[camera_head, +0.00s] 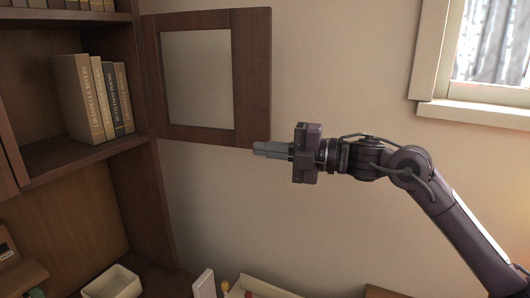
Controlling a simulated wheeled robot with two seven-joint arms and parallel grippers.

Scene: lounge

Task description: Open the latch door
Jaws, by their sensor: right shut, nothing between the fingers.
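The cabinet door (252,78) is a dark brown wooden frame around a pale panel. It stands swung out from the right side of the bookcase, in front of the beige wall. My right gripper (262,149) is shut and empty, pointing left. Its fingertips are at the lower right corner of the door frame; I cannot tell whether they touch it. No latch or handle shows clearly on the door. My left gripper is not in view.
A brown bookcase (134,75) fills the left side, with several books (82,98) on an inner shelf. A white box (113,283) sits low at the bottom left. A window (490,55) is at the upper right. Wall space between door and window is clear.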

